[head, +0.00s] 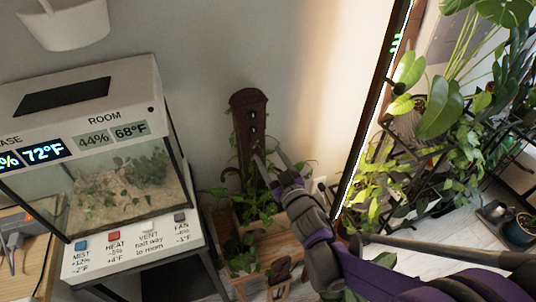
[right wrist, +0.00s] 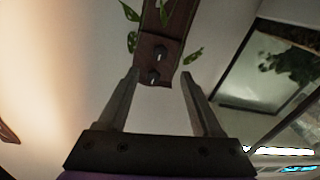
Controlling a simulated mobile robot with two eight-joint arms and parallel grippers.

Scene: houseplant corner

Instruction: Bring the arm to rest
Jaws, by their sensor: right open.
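My right arm reaches in from the lower right of the head view. Its right gripper (head: 267,154) is open, with two thin grey fingers apart and nothing seen between them. In the right wrist view the gripper (right wrist: 159,73) also shows open and empty. A dark wooden wall board (head: 247,108) with small knobs is just beyond the fingertips in the head view. The board (right wrist: 166,30) shows between and beyond the fingers in the right wrist view, with leaves beside it. I cannot tell whether the fingers touch it. My left gripper is not in view.
A glass terrarium (head: 118,185) with a white lid stands at left on a white panel (head: 135,252) with several buttons. A wooden plant stand (head: 270,248) is below the gripper. Leafy plants on a dark rack (head: 400,150) fill the right. A white pot (head: 65,30) hangs upper left.

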